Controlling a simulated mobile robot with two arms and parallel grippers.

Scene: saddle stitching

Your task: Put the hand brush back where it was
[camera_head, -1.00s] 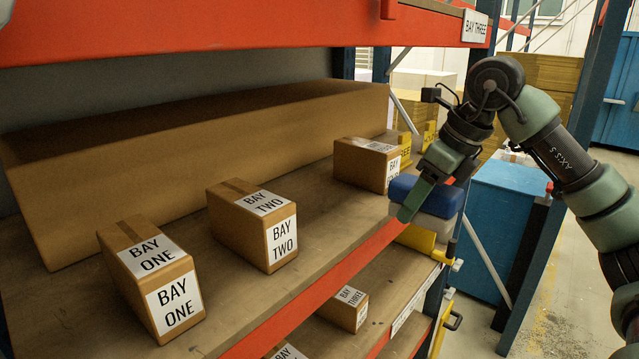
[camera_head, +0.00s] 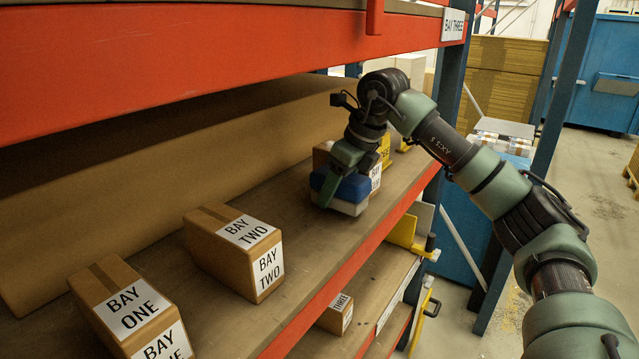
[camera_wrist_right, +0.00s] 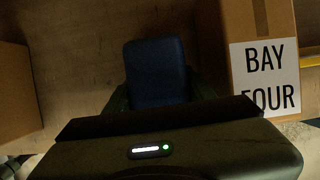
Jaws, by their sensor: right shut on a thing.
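The hand brush (camera_head: 351,190) has a blue top and a white lower part. My right gripper (camera_head: 330,188) is shut on its blue top from above. The brush is over the upper shelf (camera_head: 300,240), between the BAY TWO box (camera_head: 228,238) and the BAY FOUR box (camera_head: 376,178). I cannot tell whether its underside touches the shelf. In the right wrist view the blue top (camera_wrist_right: 155,72) sits between my fingers, just left of the BAY FOUR box (camera_wrist_right: 264,75). My left gripper is not in view.
The BAY ONE box (camera_head: 118,290) stands at the front left. A long brown carton (camera_head: 200,160) lines the shelf's back. The red beam (camera_head: 180,60) runs above and a red front edge (camera_head: 340,270) below. A BAY THREE box (camera_head: 335,316) is on the lower shelf.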

